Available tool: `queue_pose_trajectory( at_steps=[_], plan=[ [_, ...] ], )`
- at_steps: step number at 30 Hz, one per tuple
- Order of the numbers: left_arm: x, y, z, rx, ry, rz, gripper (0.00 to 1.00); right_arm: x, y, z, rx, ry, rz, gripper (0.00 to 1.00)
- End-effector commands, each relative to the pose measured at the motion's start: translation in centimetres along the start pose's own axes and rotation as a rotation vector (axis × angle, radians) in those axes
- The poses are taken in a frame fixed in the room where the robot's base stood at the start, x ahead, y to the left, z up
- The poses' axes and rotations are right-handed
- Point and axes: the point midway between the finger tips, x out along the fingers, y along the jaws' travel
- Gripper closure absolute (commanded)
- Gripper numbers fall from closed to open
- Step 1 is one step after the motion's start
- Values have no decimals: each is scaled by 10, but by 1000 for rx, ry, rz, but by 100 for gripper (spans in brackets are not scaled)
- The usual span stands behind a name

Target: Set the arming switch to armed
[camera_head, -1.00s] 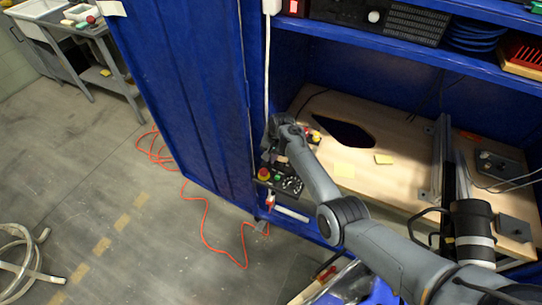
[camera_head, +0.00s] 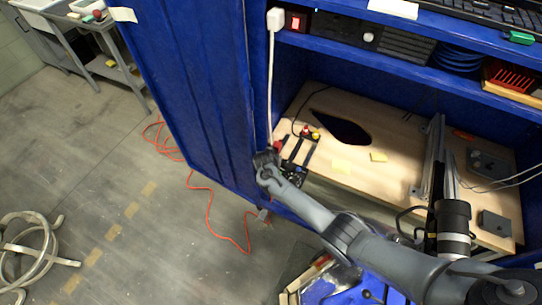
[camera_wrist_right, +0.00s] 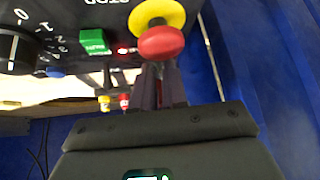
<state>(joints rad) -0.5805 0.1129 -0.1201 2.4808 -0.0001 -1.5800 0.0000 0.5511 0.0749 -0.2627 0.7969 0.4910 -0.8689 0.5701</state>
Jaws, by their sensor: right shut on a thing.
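A black control panel (camera_wrist_right: 60,20) fills the upper left of the right wrist view. It carries a numbered dial (camera_wrist_right: 12,48), a green button (camera_wrist_right: 94,41), a small red light (camera_wrist_right: 122,48) and a red mushroom button (camera_wrist_right: 161,43) with a yellow collar. I cannot pick out the arming switch. My right gripper (camera_wrist_right: 160,75) is shut, fingertips at the panel right by the red button; what lies between them is hidden. In the head view my right gripper (camera_head: 267,163) covers most of the panel. My left gripper is not in view.
A blue cabinet door (camera_head: 190,90) stands open left of my right gripper. A white cable (camera_head: 270,85) hangs above. An orange cord (camera_head: 210,215) crosses the open floor.

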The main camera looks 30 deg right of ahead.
Motion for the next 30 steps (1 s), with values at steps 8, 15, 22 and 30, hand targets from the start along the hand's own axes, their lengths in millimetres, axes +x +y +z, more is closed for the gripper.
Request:
queue_pose_trajectory(
  at_steps=[8, 15, 22, 30],
  plan=[
    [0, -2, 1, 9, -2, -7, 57, 0, -1, 2, -12, 58, 12, 100],
    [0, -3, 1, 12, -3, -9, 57, 0, -1, 2, -13, 62, 12, 100],
    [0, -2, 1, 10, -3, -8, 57, 0, -1, 3, -12, 61, 12, 77],
    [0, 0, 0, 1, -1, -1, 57, 0, 0, 3, -12, 60, 13, 77]
  ],
)
